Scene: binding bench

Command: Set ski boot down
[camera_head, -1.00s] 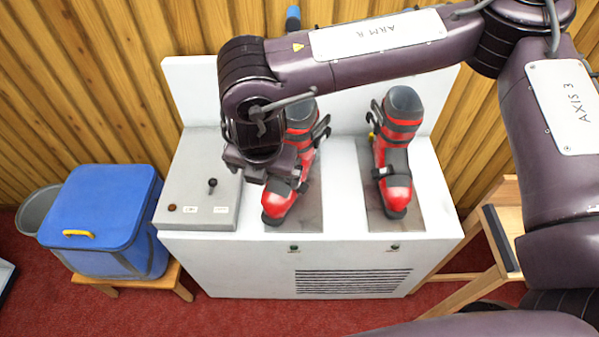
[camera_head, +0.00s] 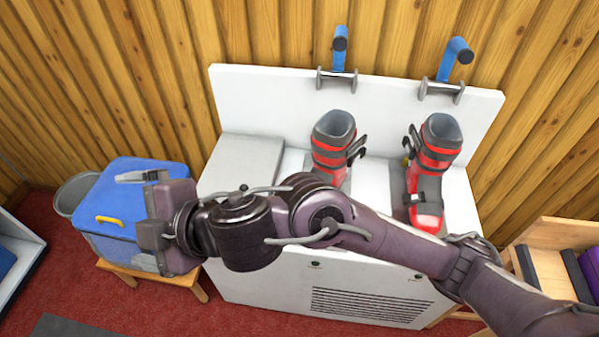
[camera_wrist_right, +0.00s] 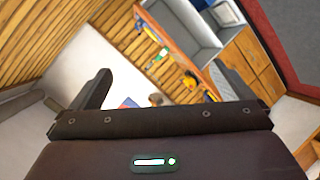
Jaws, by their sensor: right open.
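Two red and black ski boots stand upright on top of the white bench (camera_head: 245,270). The left boot (camera_head: 333,138) has its lower part hidden behind my right arm. The right boot (camera_head: 430,170) has its toe towards me, just behind the arm. My right gripper (camera_head: 136,206) is open and empty, left of the bench and in front of the blue box, well apart from both boots. In the right wrist view its fingers (camera_wrist_right: 150,92) stand wide apart with nothing held between them. My left gripper is not in view.
Two blue-handled clamps (camera_head: 340,55) are fixed to the bench's back panel. A blue box (camera_head: 125,205) with a yellow handle sits on a wooden stool (camera_head: 190,275), with a grey bin (camera_head: 75,193) behind. A wooden rack (camera_head: 560,245) stands at the right.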

